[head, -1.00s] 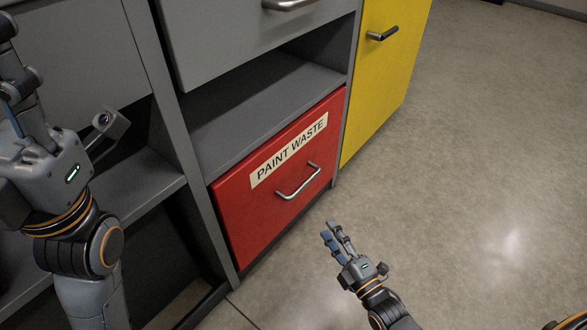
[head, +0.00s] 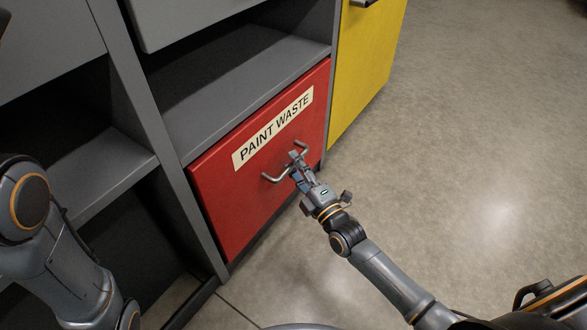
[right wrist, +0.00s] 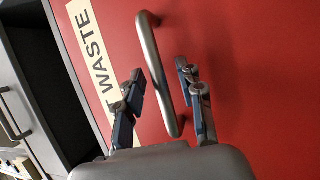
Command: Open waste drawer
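The waste drawer (head: 238,205) is red with a white "PAINT WASTE" label (head: 273,130); it sits shut in the lower part of the grey cabinet. Its silver bar handle (head: 273,179) is partly covered by my right gripper (head: 297,166) in the head view. In the right wrist view the handle (right wrist: 157,72) runs between the two spread fingers of the right gripper (right wrist: 161,76). The fingers are open, with a gap on each side of the bar. Part of my left arm shows at the lower left, but its gripper is out of frame.
A grey open shelf (head: 235,80) lies above the red drawer. A yellow cabinet door (head: 365,70) stands to its right. Open grey shelving (head: 95,180) is at the left. The concrete floor (head: 470,150) in front is clear.

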